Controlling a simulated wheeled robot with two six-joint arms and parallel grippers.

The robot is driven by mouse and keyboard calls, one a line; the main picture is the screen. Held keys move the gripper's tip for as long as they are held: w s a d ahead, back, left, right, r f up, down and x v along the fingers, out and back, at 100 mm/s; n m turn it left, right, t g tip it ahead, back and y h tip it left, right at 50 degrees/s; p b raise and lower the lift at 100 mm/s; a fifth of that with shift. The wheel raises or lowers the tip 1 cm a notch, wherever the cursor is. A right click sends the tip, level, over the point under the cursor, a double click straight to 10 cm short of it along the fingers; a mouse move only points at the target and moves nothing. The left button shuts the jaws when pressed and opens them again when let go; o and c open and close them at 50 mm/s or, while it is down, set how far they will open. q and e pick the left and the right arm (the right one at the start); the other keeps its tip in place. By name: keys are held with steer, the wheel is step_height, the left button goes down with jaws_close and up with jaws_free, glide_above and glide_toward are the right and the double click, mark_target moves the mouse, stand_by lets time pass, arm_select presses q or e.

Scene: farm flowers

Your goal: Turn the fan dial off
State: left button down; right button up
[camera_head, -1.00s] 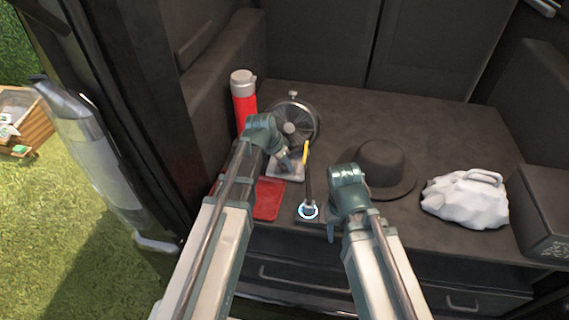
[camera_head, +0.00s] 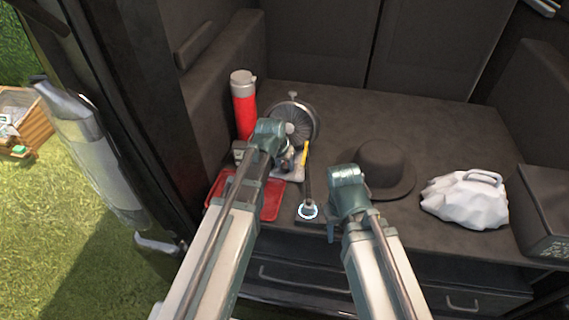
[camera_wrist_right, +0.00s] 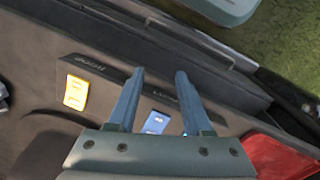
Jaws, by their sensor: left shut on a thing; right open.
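The fan (camera_head: 306,112) has a round dark metal cage and stands near the back left of the dark counter. Its light base (camera_head: 291,174) shows partly in front of the cage. My left gripper (camera_head: 286,158) is at the front of the fan, low by the base, and is shut on what appears to be the fan dial. The wrist and fingers hide the dial itself. My right gripper (camera_wrist_right: 158,82) is open and empty near the counter's front edge. In the head view its wrist (camera_head: 346,186) is left of the hat.
A red flask (camera_head: 244,110) stands left of the fan. A red tray (camera_head: 268,203) lies under my left arm. A dark hat (camera_head: 382,165) and a white lumpy bag (camera_head: 464,203) are to the right.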

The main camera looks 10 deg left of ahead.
arm_select(q)
steer(key=n+y, duration=0.1)
steer(key=n, duration=0.2)
steer(key=n+y, duration=0.1)
steer(key=n, duration=0.2)
steer(key=shift+d+y, duration=0.2)
steer(key=shift+y, duration=0.1)
steer(key=n, duration=0.2)
steer(key=n+g+y, duration=0.1)
steer(key=n, duration=0.2)
steer(key=shift+w+d+y, duration=0.1)
steer(key=shift+y, duration=0.2)
steer(key=shift+n, duration=0.5)
steer(key=shift+c, duration=2.3)
jaws_free()
